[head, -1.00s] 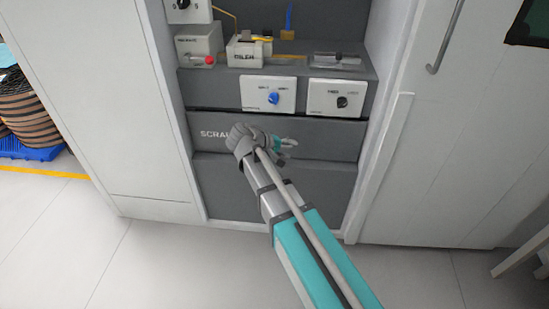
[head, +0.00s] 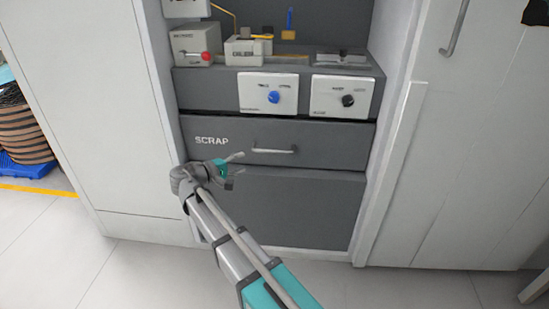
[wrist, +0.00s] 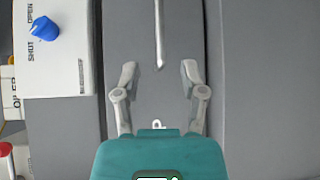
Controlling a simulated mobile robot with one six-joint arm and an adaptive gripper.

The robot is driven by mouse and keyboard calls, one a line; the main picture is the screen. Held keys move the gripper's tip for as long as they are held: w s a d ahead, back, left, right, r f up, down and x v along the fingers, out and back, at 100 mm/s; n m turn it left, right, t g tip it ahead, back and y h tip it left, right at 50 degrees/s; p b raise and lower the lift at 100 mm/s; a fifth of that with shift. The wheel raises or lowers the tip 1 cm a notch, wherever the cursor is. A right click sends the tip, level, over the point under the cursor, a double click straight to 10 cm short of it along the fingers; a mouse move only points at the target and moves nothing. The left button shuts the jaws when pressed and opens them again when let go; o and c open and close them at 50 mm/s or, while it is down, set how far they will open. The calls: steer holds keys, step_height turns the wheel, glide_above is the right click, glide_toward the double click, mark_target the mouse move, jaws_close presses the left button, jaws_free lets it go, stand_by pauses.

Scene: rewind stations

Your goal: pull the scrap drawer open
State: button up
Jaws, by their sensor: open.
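The scrap drawer (head: 330,139) is a wide dark grey front marked SCRAP, and it looks closed. Its pale bar handle (head: 273,150) is in plain view on the drawer front. My gripper (head: 238,170) is open and empty, to the left of the handle and a little lower in the head view. In the wrist view, the handle (wrist: 158,36) runs down from the top edge and ends just beyond the gap between the two fingertips of my gripper (wrist: 159,72). The fingers show no contact with the handle.
Above the drawer are a panel with a blue knob (head: 274,97) and a panel with a black knob (head: 348,101). White cabinet walls flank the station. The floor in front is clear.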

mark_target(272, 152)
stand_by(0.4)
steer(key=b+x, duration=0.1)
steer(key=x, duration=1.3)
steer(key=shift+a+b, duration=0.1)
steer(key=shift+b, duration=0.3)
jaws_close()
